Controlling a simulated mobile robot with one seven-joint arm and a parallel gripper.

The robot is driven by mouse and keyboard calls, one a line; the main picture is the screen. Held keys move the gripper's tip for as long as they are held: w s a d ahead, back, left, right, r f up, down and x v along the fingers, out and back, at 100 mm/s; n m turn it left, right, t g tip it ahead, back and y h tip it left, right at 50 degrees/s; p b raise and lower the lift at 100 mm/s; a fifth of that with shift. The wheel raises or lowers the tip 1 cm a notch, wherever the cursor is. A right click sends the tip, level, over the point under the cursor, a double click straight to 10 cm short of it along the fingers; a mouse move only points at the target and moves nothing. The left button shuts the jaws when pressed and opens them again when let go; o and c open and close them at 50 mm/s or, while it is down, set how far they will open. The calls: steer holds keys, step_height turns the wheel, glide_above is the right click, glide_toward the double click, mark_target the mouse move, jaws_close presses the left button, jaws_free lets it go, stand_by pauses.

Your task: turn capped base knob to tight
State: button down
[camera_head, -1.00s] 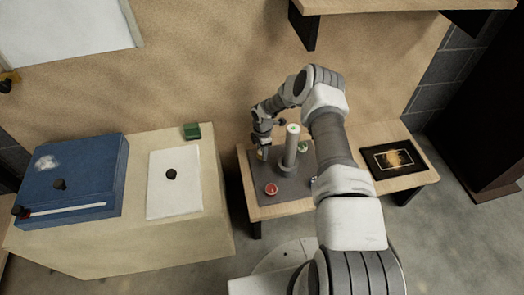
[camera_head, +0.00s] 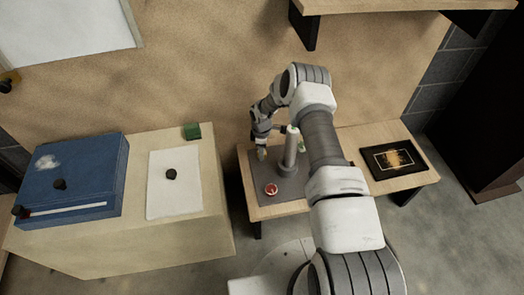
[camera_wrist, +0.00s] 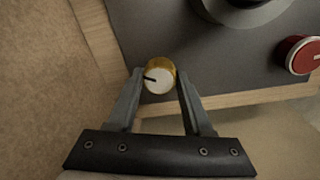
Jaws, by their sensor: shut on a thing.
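A small round knob (camera_wrist: 159,77) with a gold rim and a white cap stands on the grey base plate (camera_wrist: 165,45). A black pointer line on its cap points left in the wrist view. My gripper (camera_wrist: 160,84) has one finger on each side of the knob and is shut on it. In the head view my gripper (camera_head: 261,149) is at the left back part of the plate, and the knob is mostly hidden there. I cannot read any tight mark near it.
A pale upright post (camera_head: 291,148) rises from the plate, right of my gripper. A red knob (camera_head: 271,189) sits at the plate's front, and a green one is partly hidden behind the post. A dark framed panel (camera_head: 394,159) lies at the bench's right. The wall is close behind.

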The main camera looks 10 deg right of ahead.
steer(key=m, duration=1.4)
steer(key=shift+m+g, duration=0.3)
steer(key=m, duration=0.3)
steer(key=shift+m, duration=0.3)
steer(key=m, duration=0.3)
steer(key=shift+w+m, duration=0.1)
steer(key=shift+m, duration=0.3)
steer(key=m, duration=0.6)
steer(key=shift+g, duration=0.3)
steer(key=shift+m, duration=0.4)
